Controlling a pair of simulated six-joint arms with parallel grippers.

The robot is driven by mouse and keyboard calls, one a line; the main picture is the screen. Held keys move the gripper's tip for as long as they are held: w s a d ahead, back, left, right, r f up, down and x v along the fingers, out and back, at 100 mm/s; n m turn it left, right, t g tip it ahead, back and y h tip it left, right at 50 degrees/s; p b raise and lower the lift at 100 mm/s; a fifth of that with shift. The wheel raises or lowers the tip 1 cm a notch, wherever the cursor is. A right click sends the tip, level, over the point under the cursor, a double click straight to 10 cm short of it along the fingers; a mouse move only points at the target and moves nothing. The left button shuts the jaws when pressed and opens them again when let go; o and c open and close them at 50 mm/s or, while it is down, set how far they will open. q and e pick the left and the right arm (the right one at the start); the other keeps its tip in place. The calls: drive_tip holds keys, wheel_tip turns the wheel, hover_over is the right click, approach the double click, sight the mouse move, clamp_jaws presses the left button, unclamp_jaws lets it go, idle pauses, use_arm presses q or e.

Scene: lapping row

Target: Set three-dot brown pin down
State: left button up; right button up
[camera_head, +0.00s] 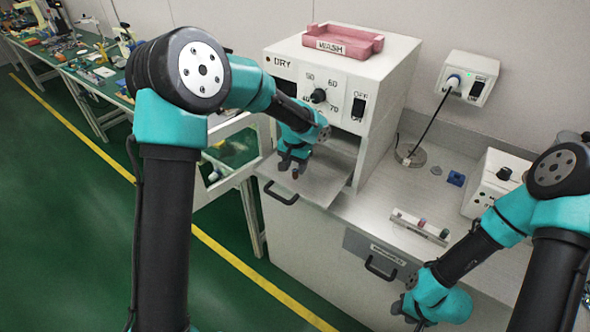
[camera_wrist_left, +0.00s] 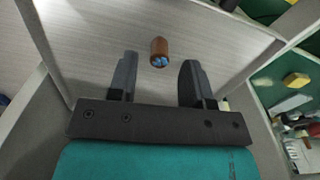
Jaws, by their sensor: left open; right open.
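The brown pin (camera_wrist_left: 159,47) shows in the left wrist view just beyond my left fingertips, about midway between them. Its near end has blue marks; I cannot count the dots. In the head view the pin (camera_head: 295,174) is a small brown spot below my left gripper (camera_head: 292,166), over the pale shelf (camera_head: 325,188) at the oven's open front. My left gripper (camera_wrist_left: 159,68) is open, with a clear gap between its fingers and none touching the pin. My right gripper (camera_head: 405,311) is open at the lower right, in front of the cabinet, away from the pin.
The white oven (camera_head: 395,100) with dials stands behind the shelf, a pink WASH tray (camera_head: 343,42) on top. A pale rack (camera_head: 408,222) with coloured pins lies on the bench at right. A blue block (camera_head: 456,178) and white box (camera_head: 493,172) are further right.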

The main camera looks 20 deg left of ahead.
sight(295, 170)
use_arm(q)
wheel_tip(295, 170, up, 10)
idle(0.4)
drive_tip(key=shift+c, duration=0.3)
idle(1.0)
